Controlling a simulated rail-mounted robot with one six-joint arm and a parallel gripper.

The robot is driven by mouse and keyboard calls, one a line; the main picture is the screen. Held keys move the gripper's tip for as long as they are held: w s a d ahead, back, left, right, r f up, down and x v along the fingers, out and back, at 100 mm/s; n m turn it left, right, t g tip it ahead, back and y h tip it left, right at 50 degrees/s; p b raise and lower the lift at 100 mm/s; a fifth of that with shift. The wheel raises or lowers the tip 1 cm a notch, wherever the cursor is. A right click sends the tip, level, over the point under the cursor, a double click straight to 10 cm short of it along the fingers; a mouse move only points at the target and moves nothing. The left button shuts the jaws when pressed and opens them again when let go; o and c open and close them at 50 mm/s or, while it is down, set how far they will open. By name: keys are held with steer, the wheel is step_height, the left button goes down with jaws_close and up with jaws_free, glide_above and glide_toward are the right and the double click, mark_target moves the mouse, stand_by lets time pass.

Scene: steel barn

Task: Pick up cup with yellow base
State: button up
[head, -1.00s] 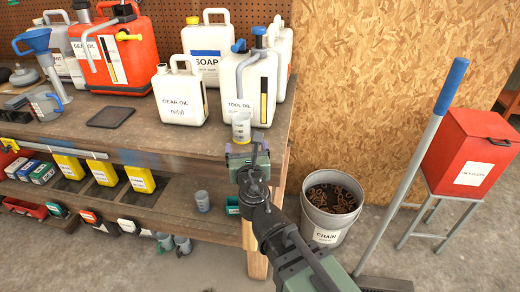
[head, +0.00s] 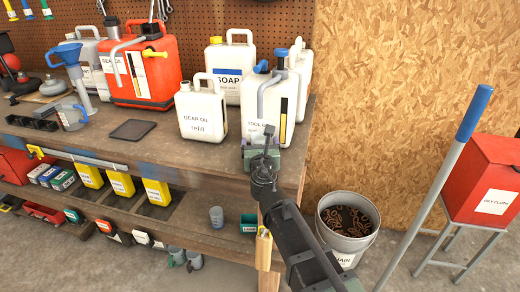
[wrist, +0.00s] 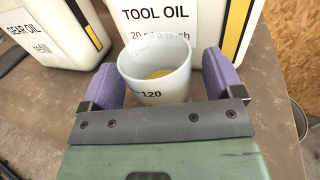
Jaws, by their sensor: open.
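The cup with the yellow base (wrist: 155,85) is a translucent pale cup with "120" on its side and yellow at its bottom. In the wrist view it stands upright on the bench, between the two purple finger pads of my gripper (wrist: 163,78). The fingers are open, one on each side of the cup; whether either pad touches it I cannot tell. In the head view my gripper (head: 262,152) is at the bench's right front corner, before the tool oil jug (head: 268,105), and mostly hides the cup.
The gear oil jug (head: 202,110) stands left of the tool oil jug, and the soap jug (head: 233,68) behind. A dark tablet (head: 132,130) lies on the bench. A grey cup (head: 216,217) is on the lower shelf. A chain bucket (head: 345,228) stands on the floor at right.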

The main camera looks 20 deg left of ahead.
steer(key=c, duration=1.1)
steer(key=shift+r, duration=0.1)
